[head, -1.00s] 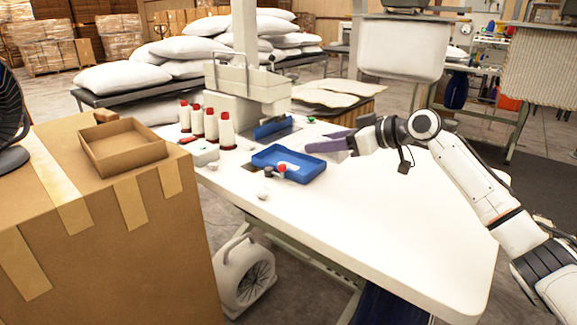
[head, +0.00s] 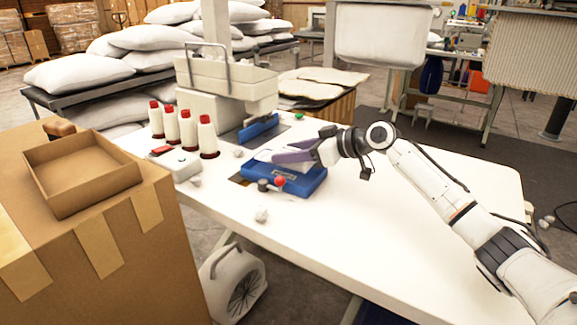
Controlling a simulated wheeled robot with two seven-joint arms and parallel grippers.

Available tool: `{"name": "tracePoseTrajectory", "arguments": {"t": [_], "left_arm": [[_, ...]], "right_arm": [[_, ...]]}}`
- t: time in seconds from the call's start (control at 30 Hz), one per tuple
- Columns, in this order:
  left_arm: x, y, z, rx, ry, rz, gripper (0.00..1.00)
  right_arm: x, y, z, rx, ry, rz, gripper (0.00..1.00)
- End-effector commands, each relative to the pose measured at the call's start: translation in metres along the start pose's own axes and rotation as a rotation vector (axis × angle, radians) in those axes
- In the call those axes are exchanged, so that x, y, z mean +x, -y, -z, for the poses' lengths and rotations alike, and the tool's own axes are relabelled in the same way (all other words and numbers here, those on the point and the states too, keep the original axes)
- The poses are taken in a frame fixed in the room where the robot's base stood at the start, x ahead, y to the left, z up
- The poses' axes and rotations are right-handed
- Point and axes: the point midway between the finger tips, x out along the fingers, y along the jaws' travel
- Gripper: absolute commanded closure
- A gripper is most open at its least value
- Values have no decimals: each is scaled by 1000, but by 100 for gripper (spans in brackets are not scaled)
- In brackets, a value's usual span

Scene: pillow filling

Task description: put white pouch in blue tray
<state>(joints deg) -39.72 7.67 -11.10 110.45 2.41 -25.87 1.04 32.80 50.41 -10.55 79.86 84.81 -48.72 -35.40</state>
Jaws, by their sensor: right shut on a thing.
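My right gripper (head: 283,156) has purple fingers and reaches in from the right, over the back of the blue tray (head: 308,186). It is shut on a pale, flat thing that looks like the white pouch (head: 264,158). The fingers hide part of the pouch, and I cannot tell whether it touches the tray. The blue tray lies on the white table (head: 400,230); the gripper hides much of its inside. My left gripper is not in view.
A red knob (head: 280,181) and a dark knob (head: 263,185) show at the tray's front left. Several red-topped thread cones (head: 188,130) and a sewing machine (head: 225,90) stand behind on the left. A cardboard box (head: 90,230) fills the left front. The table's right side is clear.

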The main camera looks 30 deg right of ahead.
Motion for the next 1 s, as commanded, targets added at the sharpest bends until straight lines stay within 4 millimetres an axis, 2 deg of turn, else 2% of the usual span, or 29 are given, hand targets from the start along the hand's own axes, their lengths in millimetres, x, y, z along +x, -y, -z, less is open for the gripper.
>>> {"name": "tracePoseTrajectory", "arguments": {"t": [0.3,0.63,0.67,0.77,1.0], "left_arm": [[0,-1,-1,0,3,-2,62],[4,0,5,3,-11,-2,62],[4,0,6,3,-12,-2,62],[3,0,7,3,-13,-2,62],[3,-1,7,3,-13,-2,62]], "right_arm": [[14,0,-34,3,1,0,81],[16,0,-38,0,-1,0,81],[16,0,-39,0,-1,0,54],[16,0,-38,0,-1,0,38],[16,0,-38,0,-1,0,37]]}}
